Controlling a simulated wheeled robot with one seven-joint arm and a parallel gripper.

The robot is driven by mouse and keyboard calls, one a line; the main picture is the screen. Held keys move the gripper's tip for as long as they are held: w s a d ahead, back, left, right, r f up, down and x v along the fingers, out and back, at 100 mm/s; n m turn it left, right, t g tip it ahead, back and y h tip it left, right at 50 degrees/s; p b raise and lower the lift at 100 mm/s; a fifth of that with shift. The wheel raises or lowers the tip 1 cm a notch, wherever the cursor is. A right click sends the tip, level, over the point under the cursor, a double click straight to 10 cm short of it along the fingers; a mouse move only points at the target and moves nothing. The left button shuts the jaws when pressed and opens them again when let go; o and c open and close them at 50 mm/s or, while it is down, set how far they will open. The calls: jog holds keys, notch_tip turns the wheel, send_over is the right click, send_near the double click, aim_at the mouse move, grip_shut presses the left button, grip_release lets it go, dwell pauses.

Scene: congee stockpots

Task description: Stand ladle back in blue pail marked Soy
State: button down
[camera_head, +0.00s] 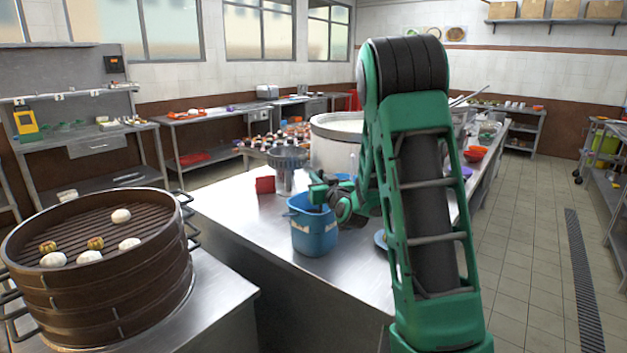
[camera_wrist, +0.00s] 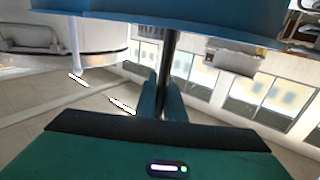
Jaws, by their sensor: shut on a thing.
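A blue pail (camera_head: 313,238) stands on the steel counter, with a pale mark on its side too small to read. In the wrist view, my gripper (camera_wrist: 161,105) is shut on a dark, thin upright handle, seemingly the ladle (camera_wrist: 172,50). A broad blue surface, seemingly the pail (camera_wrist: 160,14), fills the top of that view behind the handle. The ladle's bowl is hidden, and I cannot tell whether it is inside the pail.
A big pale stockpot (camera_head: 333,150) and a steel pot (camera_head: 285,172) stand behind the pail. A red block (camera_head: 265,184) is on the counter to the left. A bamboo-style steamer with buns (camera_head: 110,275) stands at front left. The counter left of the pail is clear.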

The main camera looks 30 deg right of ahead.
jog(key=c, duration=1.8)
grip_release()
jog(key=shift+o, duration=0.2)
jog(key=v, duration=0.9)
jog(key=shift+s, duration=0.2)
jog(key=shift+s+a+r, duration=0.1)
jog(key=shift+s+a, duration=0.15)
jog(key=shift+s, duration=0.3)
